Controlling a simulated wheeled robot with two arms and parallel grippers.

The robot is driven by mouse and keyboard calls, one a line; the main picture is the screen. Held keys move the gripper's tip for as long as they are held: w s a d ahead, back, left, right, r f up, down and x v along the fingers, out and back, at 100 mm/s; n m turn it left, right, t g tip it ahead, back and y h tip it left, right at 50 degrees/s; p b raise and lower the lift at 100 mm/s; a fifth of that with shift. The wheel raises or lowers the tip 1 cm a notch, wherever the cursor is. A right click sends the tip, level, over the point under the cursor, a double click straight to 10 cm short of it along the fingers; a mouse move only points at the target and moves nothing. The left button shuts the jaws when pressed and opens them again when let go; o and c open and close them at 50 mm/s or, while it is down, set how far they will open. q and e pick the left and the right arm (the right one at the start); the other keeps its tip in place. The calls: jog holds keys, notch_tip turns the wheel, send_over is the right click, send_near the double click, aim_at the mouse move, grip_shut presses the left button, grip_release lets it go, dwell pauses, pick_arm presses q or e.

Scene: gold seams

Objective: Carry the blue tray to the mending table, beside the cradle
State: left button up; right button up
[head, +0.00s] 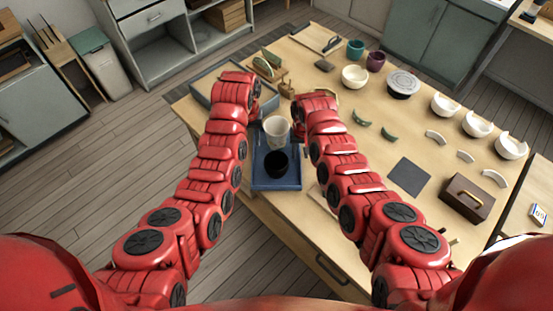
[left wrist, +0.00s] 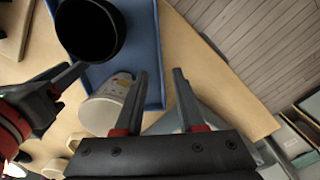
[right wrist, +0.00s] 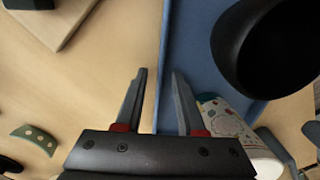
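The blue tray (head: 290,184) is on the wooden table (head: 233,146), at its near left edge, between my two arms. It carries a white patterned cup (head: 277,132) and a black bowl (head: 276,164); the cup looks tilted in the left wrist view (left wrist: 105,105). My left gripper (left wrist: 160,72) is open, its fingers apart on either side of one tray wall. My right gripper (right wrist: 160,72) is open, its fingers apart around the opposite wall. In the head view both grippers are mostly hidden by my arms. I cannot tell surely which wooden piece is the cradle.
A grey tray (head: 203,95) lies behind my left arm. Green shards (head: 362,118), a dark mat (head: 409,176), a brown box (head: 468,196) and broken white bowls (head: 478,124) are to the right. Cups and a cream bowl (head: 355,77) stand at the back. Floor is clear at left.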

pick_arm(q)
notch_tip(320, 180, up, 4)
jog(key=shift+s+f, duration=0.1)
pick_arm(e)
notch_tip(320, 180, up, 12)
dwell(0.7)
jog(key=shift+f, duration=0.1)
dwell(0.4)
